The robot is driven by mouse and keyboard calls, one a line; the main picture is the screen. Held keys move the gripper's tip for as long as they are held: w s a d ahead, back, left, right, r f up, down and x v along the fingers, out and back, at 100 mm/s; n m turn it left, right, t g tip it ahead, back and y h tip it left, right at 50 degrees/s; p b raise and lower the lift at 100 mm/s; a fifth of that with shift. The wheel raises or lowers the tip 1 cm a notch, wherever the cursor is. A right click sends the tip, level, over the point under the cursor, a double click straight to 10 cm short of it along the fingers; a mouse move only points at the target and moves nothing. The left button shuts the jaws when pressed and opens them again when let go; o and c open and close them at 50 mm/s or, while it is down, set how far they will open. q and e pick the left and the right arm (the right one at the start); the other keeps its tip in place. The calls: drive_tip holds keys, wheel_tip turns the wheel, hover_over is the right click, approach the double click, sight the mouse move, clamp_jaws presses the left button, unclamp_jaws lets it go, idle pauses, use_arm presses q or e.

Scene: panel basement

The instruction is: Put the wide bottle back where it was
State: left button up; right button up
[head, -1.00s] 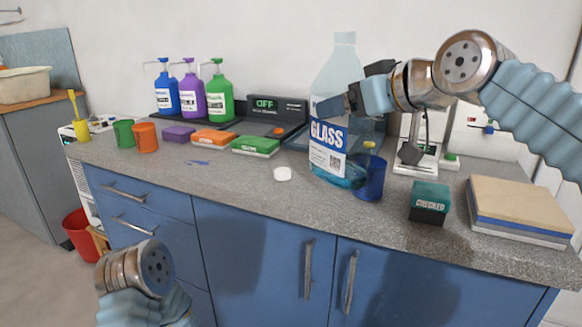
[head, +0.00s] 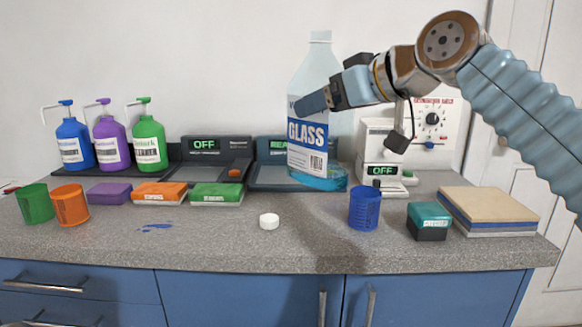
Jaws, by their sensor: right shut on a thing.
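The wide bottle (head: 309,133) is clear, with a blue and white "GLASS" label, some blue liquid at the bottom and an open-looking pale neck. My right gripper (head: 322,100) comes in from the right and is shut on the bottle's upper body. The bottle is upright or nearly so and appears to hang above the counter, in front of a dark scale (head: 268,178) with a green-lit display. A shadow falls on the counter below it. A white cap (head: 269,221) lies on the counter. My left gripper is out of view.
Blue (head: 73,143), purple (head: 109,142) and green (head: 146,140) pump bottles stand on a dark tray at the back left. A blue cup (head: 364,208), a teal-topped box (head: 429,221) and stacked boards (head: 487,211) stand at right.

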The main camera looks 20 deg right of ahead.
sight(345, 141)
drive_tip(key=w+a+f+b, duration=0.1)
drive_tip(key=w+f, duration=0.8)
drive_tip(key=f, duration=0.2)
drive_tip(key=shift+a, duration=0.4)
drive_tip(key=shift+f+b, duration=0.1)
drive_tip(key=shift+b, duration=0.25)
drive_tip(key=o, duration=1.2)
drive_tip(key=v, duration=1.2)
drive_tip(key=shift+w+d, duration=0.1)
